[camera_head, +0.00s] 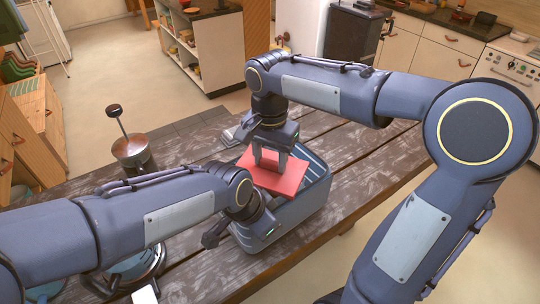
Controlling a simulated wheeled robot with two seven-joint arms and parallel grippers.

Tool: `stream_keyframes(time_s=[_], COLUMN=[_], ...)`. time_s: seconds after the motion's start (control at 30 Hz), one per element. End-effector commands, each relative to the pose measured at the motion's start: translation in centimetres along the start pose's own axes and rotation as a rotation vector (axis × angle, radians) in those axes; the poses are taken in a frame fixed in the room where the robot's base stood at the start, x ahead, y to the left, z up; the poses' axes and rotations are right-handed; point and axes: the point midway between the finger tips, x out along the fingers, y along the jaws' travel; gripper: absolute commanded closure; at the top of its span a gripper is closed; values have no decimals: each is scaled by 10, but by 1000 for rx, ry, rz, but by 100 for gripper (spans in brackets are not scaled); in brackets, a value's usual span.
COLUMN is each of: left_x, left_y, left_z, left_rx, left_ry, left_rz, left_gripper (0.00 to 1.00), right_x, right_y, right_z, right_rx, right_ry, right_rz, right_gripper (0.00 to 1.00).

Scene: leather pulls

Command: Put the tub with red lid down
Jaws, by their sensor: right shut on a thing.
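The tub with red lid (286,184) shows as a flat red top, a little tilted, over the opening of a blue-grey striped basket (317,190). My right gripper (271,163) reaches down from above and is shut on the tub. The tub's body below the lid is hidden, so I cannot tell whether it touches the basket. My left gripper (232,236) is low at the basket's near left side; its fingers are mostly hidden and I cannot tell whether they are open.
The basket stands on a worn wooden table (372,150). A metal pot-like thing with a dark-knobbed handle (130,150) stands at the back left. Blue things (135,270) lie near the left arm. The table right of the basket is clear.

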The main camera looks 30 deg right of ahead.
Motion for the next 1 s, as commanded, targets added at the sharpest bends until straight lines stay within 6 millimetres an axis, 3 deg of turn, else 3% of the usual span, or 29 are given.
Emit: stream_keyframes(time_s=[0.37,0.4,0.53,0.83,1.0], left_x=[-1,-1,-1,-1,-1], left_y=[0,0,0,0,0], left_z=[-1,-1,-1,-1,-1], left_rx=[0,0,0,0,0], left_ry=[3,3,3,3,3], left_rz=[-1,-1,-1,-1,-1], left_gripper=[100,100,100,100,100], right_x=[8,8,8,7,-11], right_y=[0,0,0,0,0], right_z=[0,0,0,0,0], right_rx=[0,0,0,0,0], right_ry=[0,0,0,0,2], right_rz=[0,0,1,0,-2], right_gripper=[91,50,33,33,33])
